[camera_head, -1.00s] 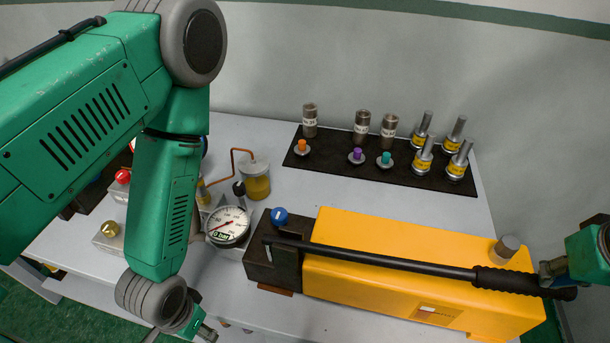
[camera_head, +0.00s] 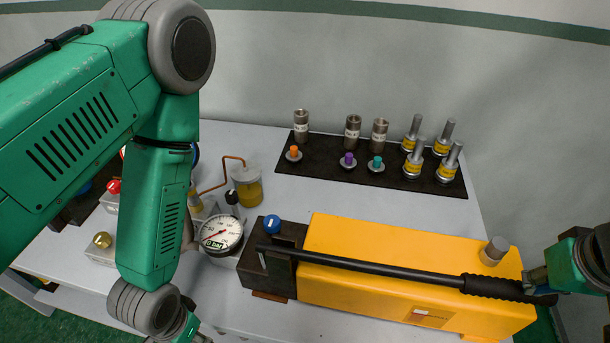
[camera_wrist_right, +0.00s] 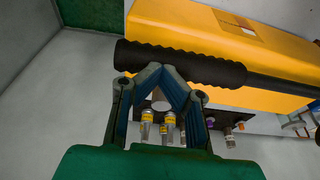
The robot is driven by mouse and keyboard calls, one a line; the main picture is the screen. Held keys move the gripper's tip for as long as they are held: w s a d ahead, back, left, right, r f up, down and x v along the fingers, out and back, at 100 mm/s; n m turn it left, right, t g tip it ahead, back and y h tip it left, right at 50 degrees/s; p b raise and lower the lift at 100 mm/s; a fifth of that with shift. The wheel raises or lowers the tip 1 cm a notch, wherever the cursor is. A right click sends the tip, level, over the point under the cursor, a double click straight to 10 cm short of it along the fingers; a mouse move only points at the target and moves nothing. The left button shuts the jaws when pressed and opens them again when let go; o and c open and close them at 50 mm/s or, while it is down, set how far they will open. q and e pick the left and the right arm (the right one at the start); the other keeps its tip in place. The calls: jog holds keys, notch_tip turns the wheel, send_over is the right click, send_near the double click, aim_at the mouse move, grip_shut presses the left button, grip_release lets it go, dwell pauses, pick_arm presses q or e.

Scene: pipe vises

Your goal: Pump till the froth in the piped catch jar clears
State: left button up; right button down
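The catch jar (camera_head: 247,188) is clear, holds yellow liquid and joins a bent copper pipe (camera_head: 222,178). It is too small to tell froth from liquid. The yellow pump (camera_head: 400,260) lies at front right, with its long black lever (camera_head: 375,267) low along its top. My right gripper (camera_head: 537,280) is at the lever's free end. In the right wrist view its fingertips (camera_wrist_right: 163,70) come together against the black grip (camera_wrist_right: 190,62), not wrapped around it. My left gripper (camera_head: 188,332) is at the bottom edge, away from the pump, its fingers mostly cut off.
A dial gauge (camera_head: 220,234) labelled in bar and a blue knob (camera_head: 272,224) stand at the pump's left end. A black mat (camera_head: 328,160) behind carries several fittings. My left arm hides part of the left side. White table is bare between mat and pump.

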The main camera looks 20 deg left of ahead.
jog(key=r+p, duration=0.1)
jog(key=r, duration=0.1)
jog(key=r+p, duration=0.1)
jog(key=r, duration=0.1)
jog(key=shift+a+r, duration=0.2)
jog(key=shift+r, duration=0.1)
jog(key=shift+a+r, duration=0.15)
jog(key=shift+r, duration=0.55)
pick_arm(q)
notch_tip(320, 180, up, 3)
jog(key=shift+r, duration=0.15)
pick_arm(e)
notch_tip(320, 180, up, 7)
jog(key=a, duration=0.2)
jog(key=shift+r, duration=0.15)
jog(key=v, duration=0.2)
jog(key=w+v, duration=0.1)
jog(key=v, duration=0.2)
jog(key=shift+w, duration=0.1)
pick_arm(q)
jog(key=shift+s, duration=0.15)
pick_arm(e)
jog(key=shift+a, duration=0.1)
